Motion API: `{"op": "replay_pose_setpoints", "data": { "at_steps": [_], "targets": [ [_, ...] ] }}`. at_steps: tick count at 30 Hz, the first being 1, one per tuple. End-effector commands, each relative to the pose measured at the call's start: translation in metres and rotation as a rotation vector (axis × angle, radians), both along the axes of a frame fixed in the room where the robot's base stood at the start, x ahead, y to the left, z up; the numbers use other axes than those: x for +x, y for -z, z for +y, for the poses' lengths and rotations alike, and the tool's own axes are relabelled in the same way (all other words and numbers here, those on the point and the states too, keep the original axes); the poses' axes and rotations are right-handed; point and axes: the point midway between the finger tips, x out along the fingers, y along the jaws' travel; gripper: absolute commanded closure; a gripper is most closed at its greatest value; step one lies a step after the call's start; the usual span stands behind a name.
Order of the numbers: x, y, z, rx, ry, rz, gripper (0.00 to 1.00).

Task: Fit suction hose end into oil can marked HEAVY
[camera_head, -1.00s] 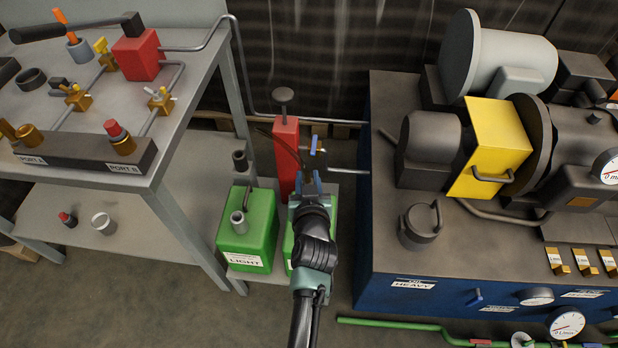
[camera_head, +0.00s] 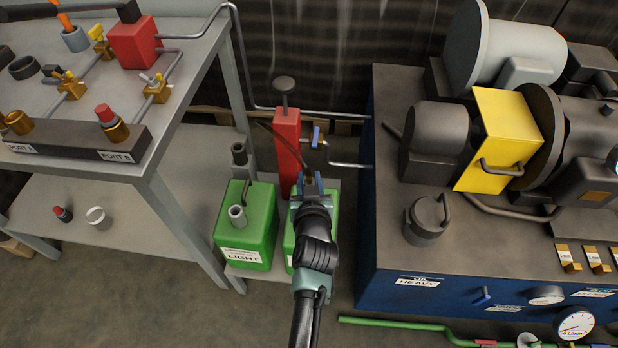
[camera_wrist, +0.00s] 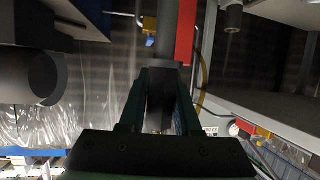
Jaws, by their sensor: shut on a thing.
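My gripper (camera_head: 308,188) is shut on a dark, upright tube-like piece (camera_wrist: 162,90), seemingly the suction hose end, seen between the fingers in the wrist view. In the head view my gripper is over the second green can (camera_head: 290,228), in front of the red pump (camera_head: 287,150). My arm covers most of that can, so its label and opening are hidden. To its left stands a green can (camera_head: 262,225) labelled LIGHT, with a grey neck (camera_head: 237,215) on top. I cannot tell whether the held end touches the can.
A blue machine (camera_head: 375,240) stands to the right, with its own HEAVY label (camera_head: 417,282). A grey workbench (camera_head: 160,165) with valves stands to the left. A blue-handled valve (camera_head: 316,137) and pipe are close behind my gripper. The red pump also shows in the wrist view (camera_wrist: 187,35).

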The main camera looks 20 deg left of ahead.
Motion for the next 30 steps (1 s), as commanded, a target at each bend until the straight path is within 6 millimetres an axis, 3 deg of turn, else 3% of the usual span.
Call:
{"op": "replay_pose_setpoints", "data": {
  "at_steps": [1, 7, 30],
  "targets": [
    [0.0, 0.01, 0.0, 0.001, 0.0, -0.002, 1.0],
    [0.001, 0.021, 0.0, 0.0, 0.001, -0.002, 1.0],
    [0.0, 0.022, 0.0, 0.001, 0.0, -0.002, 1.0]
  ]
}}
